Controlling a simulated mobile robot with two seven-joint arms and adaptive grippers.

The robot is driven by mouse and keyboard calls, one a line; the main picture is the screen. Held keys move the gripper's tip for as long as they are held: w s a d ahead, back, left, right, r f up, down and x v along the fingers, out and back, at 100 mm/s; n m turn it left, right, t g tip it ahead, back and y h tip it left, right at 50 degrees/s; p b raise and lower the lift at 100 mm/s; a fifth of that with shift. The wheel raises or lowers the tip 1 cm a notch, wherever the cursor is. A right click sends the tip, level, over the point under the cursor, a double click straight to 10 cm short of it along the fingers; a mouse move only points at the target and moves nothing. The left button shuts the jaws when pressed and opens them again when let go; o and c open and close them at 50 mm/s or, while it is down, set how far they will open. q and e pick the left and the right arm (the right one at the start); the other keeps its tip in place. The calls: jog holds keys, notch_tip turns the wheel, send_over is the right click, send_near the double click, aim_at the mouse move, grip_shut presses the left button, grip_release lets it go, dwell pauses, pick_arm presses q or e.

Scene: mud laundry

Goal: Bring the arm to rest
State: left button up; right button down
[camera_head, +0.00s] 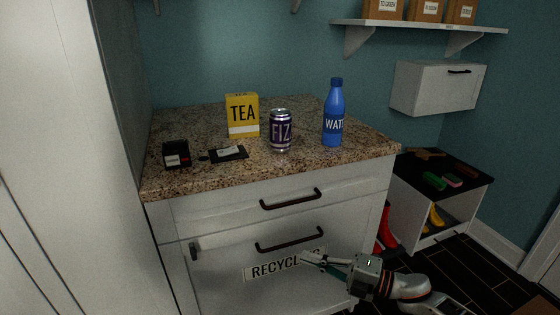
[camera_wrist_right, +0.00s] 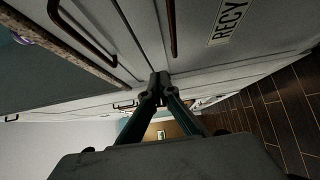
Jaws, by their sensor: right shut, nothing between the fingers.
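My right gripper (camera_head: 312,260) is low in front of the white cabinet (camera_head: 225,215), by its RECYCLE label (camera_head: 275,268). In the right wrist view its fingers (camera_wrist_right: 159,88) meet at the tips with nothing between them. I cannot tell whether the gripper touches the cabinet front. My right arm comes in from the lower right in the head view. My left gripper is not in view.
On the granite counter (camera_head: 300,115) stand a yellow tea box (camera_head: 242,115), a purple can (camera_head: 280,131), a blue water bottle (camera_head: 334,115), a small black box (camera_head: 176,154) and a dark flat item (camera_head: 228,154). A shoe bench (camera_head: 455,170) stands right. Dark floor (camera_head: 490,265) is open.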

jog(key=s+r+m+t+h+p, duration=0.35)
jog(key=s+m+t+p, duration=0.25)
jog(key=s+m, duration=0.4)
pick_arm(q)
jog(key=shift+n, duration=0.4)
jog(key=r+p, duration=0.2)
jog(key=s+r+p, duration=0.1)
jog(key=p, duration=0.2)
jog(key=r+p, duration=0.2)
jog(key=p, duration=0.1)
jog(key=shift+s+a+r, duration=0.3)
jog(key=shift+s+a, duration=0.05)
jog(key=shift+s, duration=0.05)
pick_arm(e)
jog(key=s+d+f+m+g+h, duration=0.1)
jog(key=s+d+f+m+h, duration=0.2)
jog(key=s, duration=0.6)
jog(key=s+d+f+m+g+h, duration=0.1)
jog(key=s+d+f+m+h, duration=0.2)
jog(key=s+m, duration=0.4)
jog(key=s+d+f+m+g+h, duration=0.1)
jog(key=s+d+f+m+h, duration=0.3)
jog(key=s, duration=0.6)
jog(key=shift+s+f+m+g, duration=0.35)
jog(key=shift+f+m, duration=0.1)
jog(key=shift+m, duration=0.65)
